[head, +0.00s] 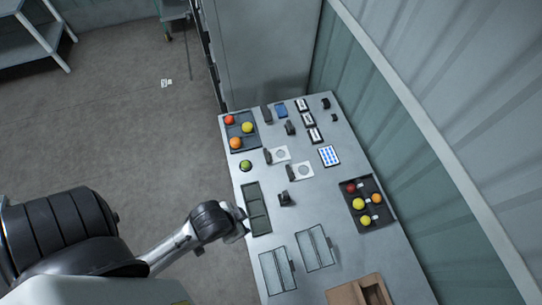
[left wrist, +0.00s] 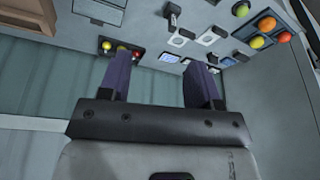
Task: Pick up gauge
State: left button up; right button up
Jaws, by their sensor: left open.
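Two pale square plates, each with a round ring or hole, lie mid-table in the head view: one plate (head: 281,153) and another plate (head: 302,171). Either may be the gauge; I cannot tell for sure. Small dark items stand at their left sides. Both also show in the left wrist view, one plate (left wrist: 180,40) beside the other plate (left wrist: 209,38). My left gripper (left wrist: 158,72) is open and empty, its fingers apart from everything. In the head view my left arm ends at the table's left edge, and its fingertips are hard to make out. My right gripper is out of view.
The grey table (head: 345,225) carries a left tomato tray (head: 240,148), a right tomato tray (head: 384,222) and a green tomato (head: 245,165). An empty dark tray (head: 257,210) lies near my left arm. A brown box (head: 343,295) stands at the front. A wall borders the right.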

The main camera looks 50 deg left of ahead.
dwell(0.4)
pick_arm(q)
jog(key=shift+a, duration=0.15)
jog(key=shift+c, duration=0.7)
